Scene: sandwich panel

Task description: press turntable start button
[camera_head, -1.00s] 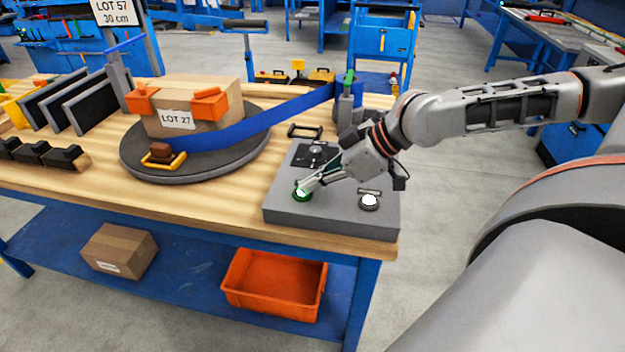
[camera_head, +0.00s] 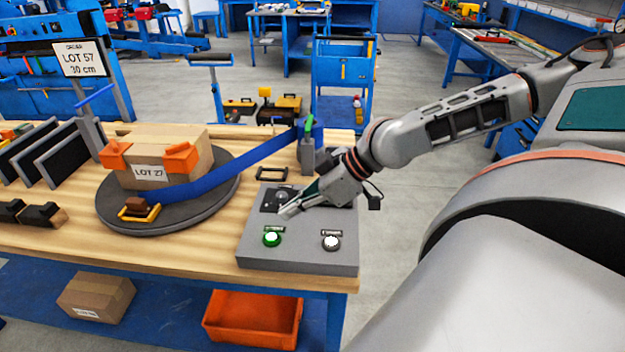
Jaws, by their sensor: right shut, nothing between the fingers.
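A grey control box (camera_head: 300,257) stands at the right front of the wooden table. It carries a green button (camera_head: 271,239) at the left and a white button (camera_head: 331,243) at the right, each with a small label too small to read. My right gripper (camera_head: 287,213) is shut and empty above the box, behind the green button and apart from it in the picture. The turntable (camera_head: 190,216) is a dark round disc left of the box. It bears a cardboard box (camera_head: 190,160) labelled LOT 27, with orange corner pieces. My left gripper is not in view.
A blue strap (camera_head: 250,168) runs from the turntable to a post (camera_head: 309,150) behind the control box. Dark upright panels (camera_head: 55,155) stand at the left. A sign (camera_head: 80,59) reads LOT 57, 30 cm. An orange bin (camera_head: 250,318) and a carton lie on the lower shelf.

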